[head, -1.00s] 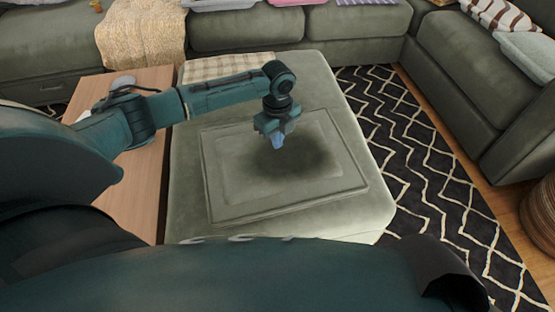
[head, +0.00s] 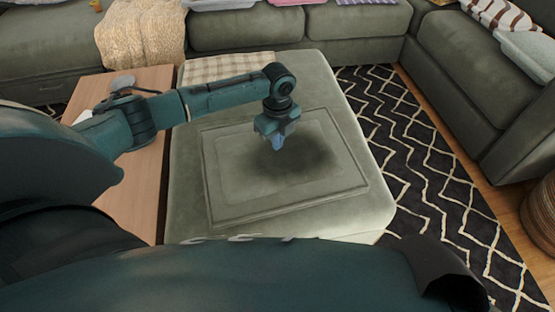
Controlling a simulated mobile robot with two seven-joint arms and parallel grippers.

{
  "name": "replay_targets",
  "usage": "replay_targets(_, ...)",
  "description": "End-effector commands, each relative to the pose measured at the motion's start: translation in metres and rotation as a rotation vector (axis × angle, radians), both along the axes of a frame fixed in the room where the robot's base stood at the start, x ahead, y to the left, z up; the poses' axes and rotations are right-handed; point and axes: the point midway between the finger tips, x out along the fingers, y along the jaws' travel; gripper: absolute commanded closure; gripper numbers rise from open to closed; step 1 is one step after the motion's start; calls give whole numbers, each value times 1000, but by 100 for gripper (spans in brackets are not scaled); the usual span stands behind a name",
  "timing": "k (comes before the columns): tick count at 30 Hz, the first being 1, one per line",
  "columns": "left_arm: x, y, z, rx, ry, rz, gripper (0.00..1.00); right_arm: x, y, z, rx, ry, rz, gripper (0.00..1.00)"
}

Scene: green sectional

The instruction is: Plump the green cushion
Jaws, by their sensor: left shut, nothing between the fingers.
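A flat green rectangular panel with a raised border (head: 232,192) lies on the grey-green ottoman (head: 370,218). It may be the green cushion, but I cannot tell it surely from the ottoman's top. My left gripper (head: 277,144) points down over the panel's upper middle, shut and empty. A dark shadow lies on the panel under and beside it. Whether the fingertips touch the surface cannot be told. My right gripper is not in view.
A wooden side table (head: 140,190) adjoins the ottoman on the left. The green sectional (head: 300,28) runs along the back and right. A patterned rug (head: 420,170) leaves floor room on the right.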

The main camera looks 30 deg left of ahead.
Motion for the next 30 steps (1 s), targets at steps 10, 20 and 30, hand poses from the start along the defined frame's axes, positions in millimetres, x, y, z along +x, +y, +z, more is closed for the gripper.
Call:
replay_targets(10,0,0,-12,0,1,1,100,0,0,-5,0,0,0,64)
replay_targets(20,0,0,-11,0,1,0,100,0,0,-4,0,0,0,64)
replay_targets(30,-1,0,-13,0,2,-1,100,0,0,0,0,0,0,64)
